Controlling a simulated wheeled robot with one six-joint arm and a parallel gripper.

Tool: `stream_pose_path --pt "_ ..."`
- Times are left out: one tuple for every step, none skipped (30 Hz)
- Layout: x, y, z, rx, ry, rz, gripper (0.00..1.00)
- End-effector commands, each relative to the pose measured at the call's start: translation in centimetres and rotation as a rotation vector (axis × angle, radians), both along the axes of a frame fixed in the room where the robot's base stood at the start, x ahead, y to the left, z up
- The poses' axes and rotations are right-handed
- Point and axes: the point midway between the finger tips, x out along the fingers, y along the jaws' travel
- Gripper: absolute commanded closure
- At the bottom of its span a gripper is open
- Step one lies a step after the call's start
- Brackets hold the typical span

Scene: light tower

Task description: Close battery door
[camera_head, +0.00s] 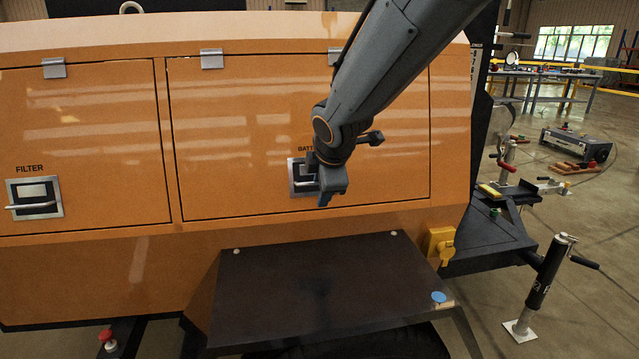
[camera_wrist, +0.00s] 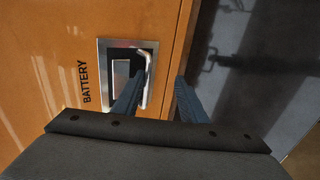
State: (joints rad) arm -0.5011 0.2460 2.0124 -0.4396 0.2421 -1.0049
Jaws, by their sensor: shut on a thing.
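The battery door (camera_head: 235,130) is the orange middle panel of the tower's side. It looks flush with the panels around it, with thin dark seams on its edges. Its latch (camera_head: 296,178) is a metal plate with a bar handle, partly hidden by my gripper (camera_head: 313,176). In the wrist view, the BATTERY lettering stands beside the latch plate (camera_wrist: 103,62). My gripper (camera_wrist: 160,80) has one finger in the latch recess and the other on the outer side of the bar handle (camera_wrist: 149,70). It is shut on the handle.
The filter door (camera_head: 80,140) with its own latch (camera_head: 34,198) is on the left.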

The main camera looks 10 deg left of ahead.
Motion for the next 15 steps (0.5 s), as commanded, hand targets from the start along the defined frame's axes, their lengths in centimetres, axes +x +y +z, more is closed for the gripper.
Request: stream_pose_path --pt "-0.4 -0.5 -0.8 -0.01 0.017 -0.006 0.74" --pt "-0.4 -0.5 -0.7 -0.01 0.017 -0.006 0.74" --pt "-0.5 -0.5 -0.6 -0.01 0.016 -0.006 0.74" --pt "-0.5 -0.5 -0.4 -0.01 0.015 -0.006 0.74" --pt "-0.7 -0.6 -0.2 -0.01 0.015 -0.006 0.74" --pt "-0.9 -0.6 0.2 -0.009 0.014 -0.006 0.74" --pt "-1.1 -0.7 0.5 -0.009 0.013 -0.006 0.74" --pt "-1.4 -0.8 0.9 -0.009 0.013 -0.006 0.74" --pt "-1.8 -0.8 1.5 -0.008 0.012 -0.005 0.74" --pt "-2.1 -0.9 2.0 -0.007 0.01 -0.004 0.74" --pt "-2.4 -0.9 2.4 -0.006 0.009 -0.003 0.74" --pt "-2.8 -1.0 3.0 -0.005 0.008 -0.002 0.74" --pt "-3.1 -1.0 3.4 -0.005 0.008 0.0 0.74" --pt "-3.4 -1.0 3.8 -0.005 0.007 0.001 0.74" --pt "-3.7 -1.1 4.4 -0.004 0.005 0.001 0.74"
